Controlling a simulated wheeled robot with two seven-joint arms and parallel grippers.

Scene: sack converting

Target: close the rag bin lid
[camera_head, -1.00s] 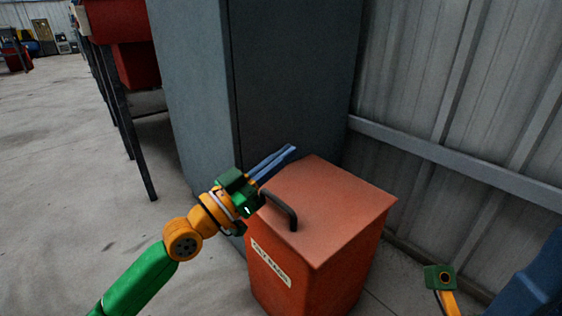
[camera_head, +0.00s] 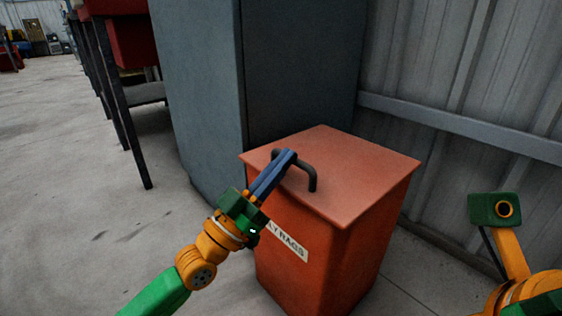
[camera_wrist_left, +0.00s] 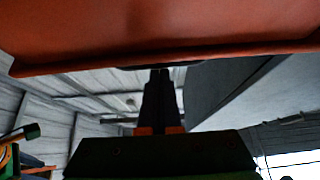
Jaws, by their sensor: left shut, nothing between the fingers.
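The orange rag bin (camera_head: 318,260) stands on the floor with its label partly hidden behind my left arm. Its lid (camera_head: 345,175) lies flat across the top, and a dark bar handle (camera_head: 312,176) is on the lid's near side. My left gripper (camera_head: 287,158) is shut and empty, with its blue fingers in front of the handle's left end in the head view. In the left wrist view the orange lid edge (camera_wrist_left: 160,58) spans the top, just beyond the dark fingertips (camera_wrist_left: 160,75). I cannot tell whether they touch. Part of my right arm (camera_head: 495,209) shows; its fingers do not.
A tall grey cabinet (camera_head: 290,60) stands right behind the bin. A corrugated metal wall (camera_head: 470,80) with a rail is to the right. A dark-legged stand (camera_head: 115,100) with red bins is at the left. The floor (camera_head: 80,210) at left is clear.

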